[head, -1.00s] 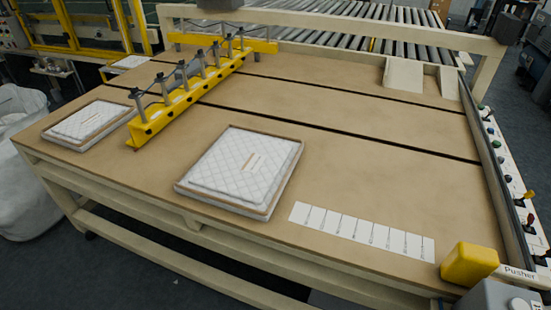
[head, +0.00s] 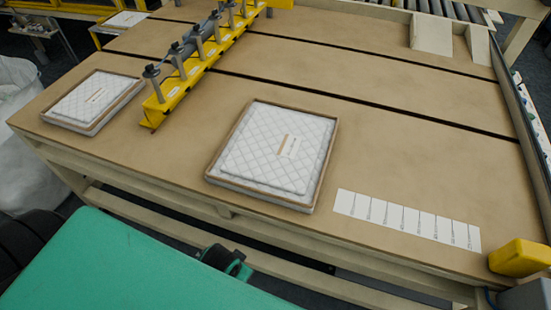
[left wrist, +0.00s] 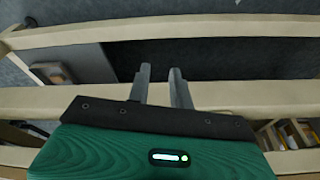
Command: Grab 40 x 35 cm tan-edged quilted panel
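A white quilted panel with a tan edge and a small label (head: 275,152) lies flat on the brown table near its front edge, in the middle of the head view. A second, similar tan-edged panel (head: 95,101) lies at the table's left. I cannot read sizes on either. In the left wrist view my left gripper (left wrist: 160,76) has its two grey fingers apart with nothing between them; pale frame beams and dark floor lie beyond them. Its fingertips do not show in the head view, where a green part of my arm fills the lower left. My right gripper is not in view.
A yellow bar with grey posts (head: 200,58) stands between the two panels. A strip of white cards (head: 405,220) lies right of the middle panel, and a yellow block (head: 519,258) sits at the right corner. Another panel (head: 124,19) lies at the far left. Dark slots cross the table.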

